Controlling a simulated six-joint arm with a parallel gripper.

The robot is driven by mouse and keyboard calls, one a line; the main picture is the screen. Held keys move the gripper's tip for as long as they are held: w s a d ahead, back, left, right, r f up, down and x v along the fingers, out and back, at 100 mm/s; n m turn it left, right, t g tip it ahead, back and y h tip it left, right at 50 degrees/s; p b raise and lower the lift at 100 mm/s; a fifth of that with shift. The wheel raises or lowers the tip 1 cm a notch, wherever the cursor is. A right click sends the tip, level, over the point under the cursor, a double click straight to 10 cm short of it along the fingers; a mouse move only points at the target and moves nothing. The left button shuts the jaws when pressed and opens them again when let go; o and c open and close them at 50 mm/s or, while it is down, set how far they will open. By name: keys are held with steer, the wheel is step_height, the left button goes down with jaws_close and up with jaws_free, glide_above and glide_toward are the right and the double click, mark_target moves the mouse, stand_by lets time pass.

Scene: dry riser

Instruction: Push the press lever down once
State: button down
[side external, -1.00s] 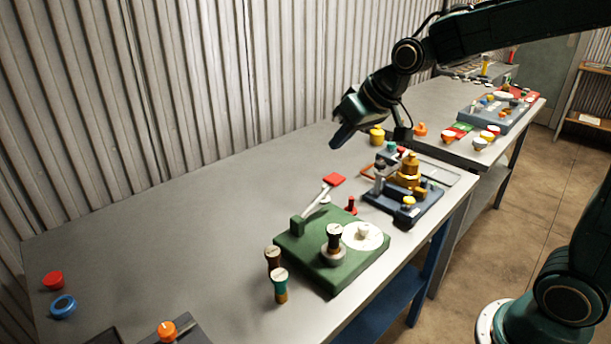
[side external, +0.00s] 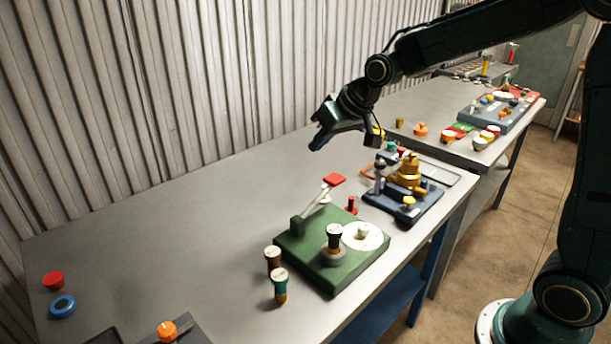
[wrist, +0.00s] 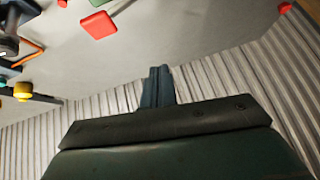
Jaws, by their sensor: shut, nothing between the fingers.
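The press lever (side external: 316,203) is a pale bar with a red end pad (side external: 334,180). It rises at a slant from a green press base (side external: 318,268) on the bench. The red pad also shows near the top of the wrist view (wrist: 98,25). My gripper (side external: 317,144) is shut and empty. It hangs in the air above the bench, up and slightly left of the red pad in the side view, apart from it. In the wrist view the closed fingers (wrist: 157,88) point toward the bench, below the pad in the picture.
A dark blue fixture with brass parts (side external: 407,180) stands right of the press. Two stamp-like handles (side external: 279,284) stand before the base. A red cap (side external: 53,280) and a blue ring (side external: 63,306) lie far left. A corrugated wall (side external: 120,100) runs behind. The bench's middle left is clear.

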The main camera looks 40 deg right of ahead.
glide_above(318, 199)
steer(key=d, duration=0.3)
step_height(318, 199, down, 8)
steer(key=shift+s, duration=0.3)
